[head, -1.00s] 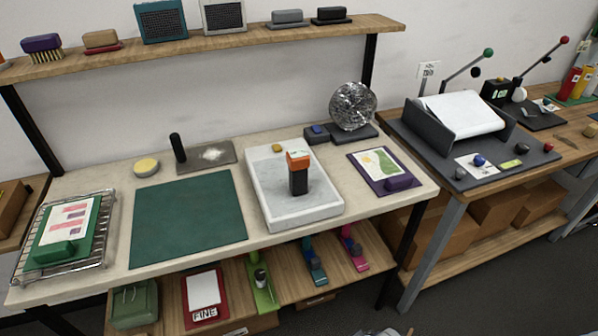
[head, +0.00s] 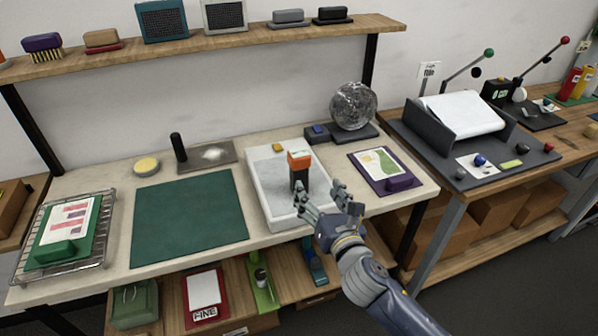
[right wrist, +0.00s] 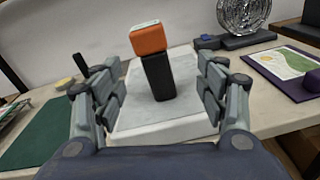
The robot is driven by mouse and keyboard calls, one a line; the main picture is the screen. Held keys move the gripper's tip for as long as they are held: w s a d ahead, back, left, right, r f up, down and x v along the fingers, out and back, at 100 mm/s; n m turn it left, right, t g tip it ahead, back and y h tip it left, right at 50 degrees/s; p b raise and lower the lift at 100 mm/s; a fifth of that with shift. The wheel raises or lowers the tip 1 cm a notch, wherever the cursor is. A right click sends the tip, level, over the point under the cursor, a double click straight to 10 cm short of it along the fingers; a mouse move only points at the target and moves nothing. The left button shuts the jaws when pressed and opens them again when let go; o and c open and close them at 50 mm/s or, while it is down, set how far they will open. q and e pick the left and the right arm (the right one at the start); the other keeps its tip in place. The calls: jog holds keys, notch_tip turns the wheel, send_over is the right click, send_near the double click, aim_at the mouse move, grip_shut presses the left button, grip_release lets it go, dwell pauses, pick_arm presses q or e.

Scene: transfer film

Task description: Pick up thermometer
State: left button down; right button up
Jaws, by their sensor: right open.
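The thermometer, which I take to be the upright black device with an orange head (head: 299,172), stands on the white tray (head: 262,182) on the table. It also shows in the right wrist view (right wrist: 157,70), centred beyond and between my fingers. My right gripper (head: 325,203) is open and empty, just in front of the device and apart from it. In the right wrist view its two fingers (right wrist: 158,95) are spread wide to either side. My left gripper is not in view.
A green mat (head: 188,220) lies left of the tray. A purple board with a printed card (head: 383,170) lies to the right. A wooden shelf (head: 200,45) runs above.

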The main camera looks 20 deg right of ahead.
aim_at(302, 163)
jog(key=w+n, duration=0.1)
jog(key=w, duration=0.1)
jog(key=w+r, duration=0.1)
jog(key=w, duration=0.1)
jog(key=w+a+n+p, duration=0.1)
jog(key=w, duration=0.1)
jog(key=shift+w+r+n+t+y, duration=0.2)
jog(key=shift+w+n+t+y, duration=0.05)
jog(key=shift+n+t+y, duration=0.05)
jog(key=shift+w+r+p, duration=0.25)
jog(key=shift+w+p, duration=0.1)
jog(key=shift+w, duration=0.1)
jog(key=w+p, duration=0.1)
jog(key=w, duration=0.2)
jog(key=shift+w+r, duration=0.1)
jog(key=shift+w, duration=0.55)
jog(key=c, duration=1.3)
